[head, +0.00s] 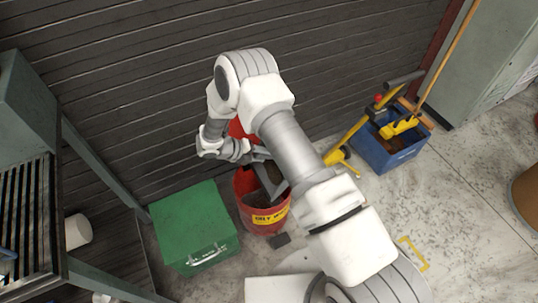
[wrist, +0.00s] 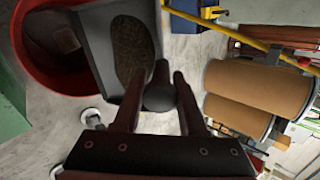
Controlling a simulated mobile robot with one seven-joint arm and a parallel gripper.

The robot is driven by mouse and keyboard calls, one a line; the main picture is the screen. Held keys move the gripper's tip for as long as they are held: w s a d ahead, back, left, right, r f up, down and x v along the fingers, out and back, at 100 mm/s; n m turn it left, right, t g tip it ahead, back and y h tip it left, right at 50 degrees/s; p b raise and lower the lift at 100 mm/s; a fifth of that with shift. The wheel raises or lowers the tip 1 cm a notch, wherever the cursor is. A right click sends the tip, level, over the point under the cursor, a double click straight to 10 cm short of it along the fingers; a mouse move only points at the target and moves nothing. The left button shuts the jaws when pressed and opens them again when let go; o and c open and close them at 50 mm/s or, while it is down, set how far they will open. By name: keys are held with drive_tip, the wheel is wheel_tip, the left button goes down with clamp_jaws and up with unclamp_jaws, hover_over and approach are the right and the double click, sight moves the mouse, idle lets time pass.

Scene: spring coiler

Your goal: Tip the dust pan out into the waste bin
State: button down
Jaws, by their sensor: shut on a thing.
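The waste bin is a red drum with a yellow label (head: 262,222), standing open on the floor; its red rim also shows at the upper left of the wrist view (wrist: 88,86). The dust pan is dark grey (wrist: 95,28), with a brown patch of dust (wrist: 133,50) lying on it. In the wrist view the pan overlaps the bin's right side; in the head view its grey side (head: 268,180) shows at the bin's mouth. My gripper (wrist: 157,92) is shut on the pan's dark handle. My arm hides part of the pan and gripper in the head view.
A green box (head: 195,225) stands close left of the bin. A red panel (head: 238,129) shows behind my wrist, near the slatted wall. A blue mop bucket (head: 397,155) with yellow parts stands to the right. A grey rack (head: 55,215) is at far left.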

drive_tip(key=shift+s+a+f+t+h+b, duration=0.25)
drive_tip(key=shift+a+h+b, duration=0.2)
drive_tip(key=shift+a+b, duration=0.35)
drive_tip(key=shift+s+a+f+t+h+b, duration=0.15)
drive_tip(key=shift+s+a+h+b, duration=0.3)
drive_tip(key=shift+a+b, duration=0.3)
drive_tip(key=shift+s+a+f+t+h+b, duration=0.1)
drive_tip(key=shift+s+a+t+h+b, duration=0.15)
drive_tip(key=shift+a+h+b, duration=0.5)
drive_tip(key=shift+d+r+y, duration=0.1)
drive_tip(key=shift+y, duration=0.15)
idle(0.8)
wheel_tip(320, 180, up, 10)
drive_tip(key=p, duration=0.6)
drive_tip(key=shift+p, duration=0.4)
drive_tip(key=shift+r, duration=0.1)
